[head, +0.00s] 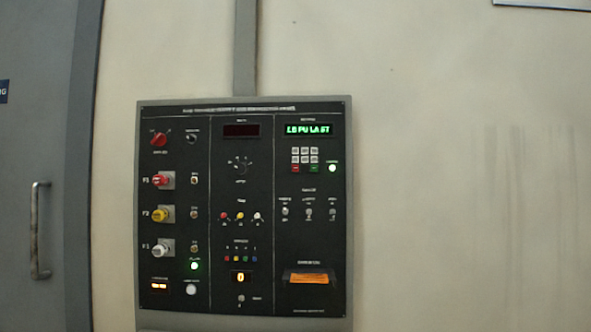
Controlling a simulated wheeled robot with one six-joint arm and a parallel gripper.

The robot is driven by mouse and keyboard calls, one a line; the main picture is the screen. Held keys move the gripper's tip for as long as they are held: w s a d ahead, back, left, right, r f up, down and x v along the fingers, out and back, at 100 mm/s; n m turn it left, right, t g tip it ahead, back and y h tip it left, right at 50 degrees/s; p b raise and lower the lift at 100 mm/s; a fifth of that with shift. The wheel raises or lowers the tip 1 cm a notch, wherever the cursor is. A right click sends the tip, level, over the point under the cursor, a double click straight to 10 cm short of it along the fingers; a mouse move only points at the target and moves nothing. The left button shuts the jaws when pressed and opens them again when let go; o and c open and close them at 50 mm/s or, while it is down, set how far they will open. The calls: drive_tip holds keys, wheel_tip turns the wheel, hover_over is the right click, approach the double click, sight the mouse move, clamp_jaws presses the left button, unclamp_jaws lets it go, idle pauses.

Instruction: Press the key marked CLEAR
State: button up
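A dark control panel (225,210) in a grey frame is on the wall, seen from some distance. A small keypad (305,155) is in its upper right section, under a display with lit green text (308,130). The keypad has rows of pale keys, with a red key (297,168) and a green key (314,168) at the bottom. The key labels are too small to read, so I cannot tell which key is marked CLEAR. My gripper is not in view.
The panel also has a red knob (159,139), red, yellow and white valve knobs at left, several switches, and an orange slip (308,279) at lower right. A grey door (35,130) with a handle (40,230) is at left. Bare wall (450,150) lies right.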

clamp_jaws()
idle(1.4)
